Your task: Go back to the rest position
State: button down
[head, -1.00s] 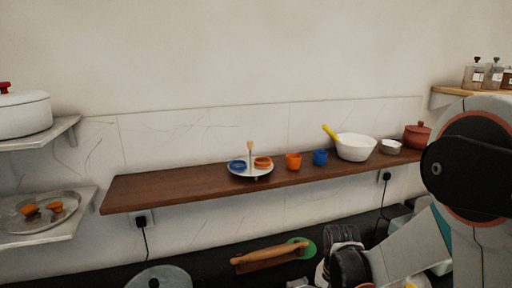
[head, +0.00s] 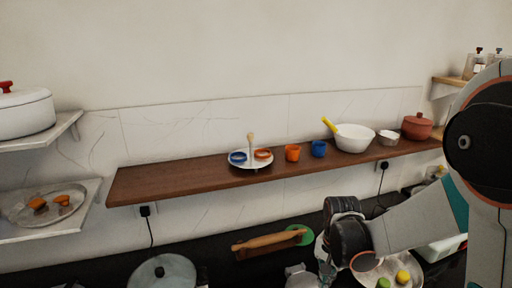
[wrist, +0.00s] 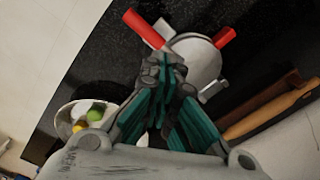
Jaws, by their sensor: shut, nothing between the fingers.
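My gripper (wrist: 167,72) is shut and empty in the wrist view. Its teal-backed fingers meet above the dark counter, in front of a round grey pot or lid with red handles (wrist: 196,58). In the head view my arm comes in from the right and bends down over the counter. The fingertips are hard to make out there. A brown clay pot with a lid (head: 417,127) stands upright at the right end of the wooden shelf, well away from my gripper.
The wooden shelf (head: 190,178) also bears a tiered dish (head: 250,166), orange (head: 292,153) and blue (head: 319,149) cups and a white bowl (head: 354,138). A rolling pin (head: 267,241), a glass lid (head: 162,273) and a fruit bowl (wrist: 66,122) are on the counter.

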jog(key=s+r+n+t+b, duration=0.5)
jog(key=s+r+n+t, duration=0.2)
jog(key=s+r, duration=0.6)
jog(key=shift+s+r+n, duration=0.3)
jog(key=shift+s+n, duration=0.4)
jog(key=shift+s, duration=0.3)
